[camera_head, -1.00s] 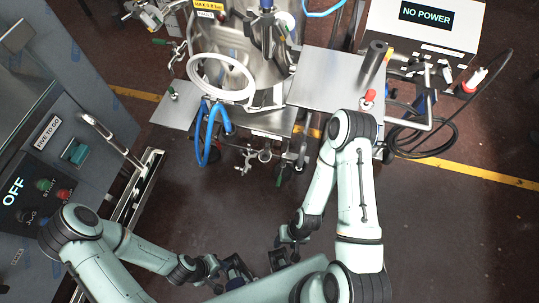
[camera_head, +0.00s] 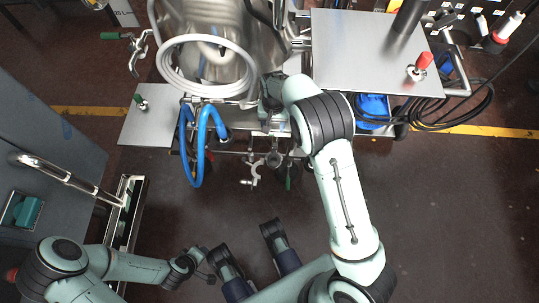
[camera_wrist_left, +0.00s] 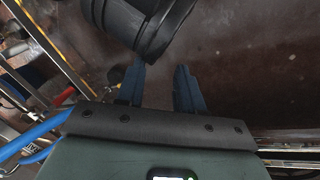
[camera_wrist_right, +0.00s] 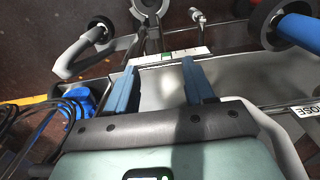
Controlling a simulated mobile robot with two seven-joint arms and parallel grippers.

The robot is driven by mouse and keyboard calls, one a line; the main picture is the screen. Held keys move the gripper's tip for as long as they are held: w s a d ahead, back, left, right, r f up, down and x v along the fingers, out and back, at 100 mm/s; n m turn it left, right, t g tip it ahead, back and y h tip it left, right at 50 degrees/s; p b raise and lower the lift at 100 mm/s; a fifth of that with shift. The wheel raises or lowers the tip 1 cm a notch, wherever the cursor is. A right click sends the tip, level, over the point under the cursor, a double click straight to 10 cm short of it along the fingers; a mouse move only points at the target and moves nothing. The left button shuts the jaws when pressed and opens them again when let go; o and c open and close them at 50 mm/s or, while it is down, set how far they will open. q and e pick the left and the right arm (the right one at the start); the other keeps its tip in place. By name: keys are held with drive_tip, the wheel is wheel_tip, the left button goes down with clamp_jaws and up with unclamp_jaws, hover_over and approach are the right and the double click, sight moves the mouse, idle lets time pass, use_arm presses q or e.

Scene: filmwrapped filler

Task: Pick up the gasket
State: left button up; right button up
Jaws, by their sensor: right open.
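I cannot make out the gasket with certainty in any view. My right gripper (camera_head: 270,106) is at the front of the steel machine in the head view, partly hidden by its own arm. In the right wrist view its two blue fingers (camera_wrist_right: 158,67) stand apart, with nothing seen held between them. They are over a grey metal surface (camera_wrist_right: 225,82) beside a label reading HOSE. My left gripper (camera_head: 207,268) is low over the floor in the head view. In the left wrist view its fingers (camera_wrist_left: 160,67) are apart and empty.
A white coiled ring (camera_head: 166,67) hangs before the steel vessel, with a blue hose (camera_head: 186,160) below. A flat metal plate (camera_head: 350,50) and a red-topped fitting (camera_head: 424,62) are at right. A grey cabinet (camera_head: 45,150) stands at left. Floor in front is clear.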

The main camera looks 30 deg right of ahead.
drive_tip(key=b, duration=0.2)
hover_over(275, 144)
drive_tip(key=f, duration=0.7)
drive_tip(key=shift+w+a+f, duration=0.2)
drive_tip(key=shift+w+f, duration=0.05)
drive_tip(key=shift+w, duration=0.15)
drive_tip(key=f, duration=0.1)
drive_tip(key=f+b, duration=0.1)
drive_tip(key=f, duration=0.3)
drive_tip(key=shift+s+d+f+b, duration=0.1)
drive_tip(key=shift+s+f+b, duration=0.05)
drive_tip(key=shift+s+b, duration=0.2)
use_arm(q)
wheel_tip(275, 144, down, 6)
drive_tip(key=s+a, duration=0.1)
drive_tip(key=a, duration=0.1)
drive_tip(key=shift+r+g, duration=0.25)
drive_tip(key=shift+g, duration=0.05)
use_arm(e)
clamp_jaws()
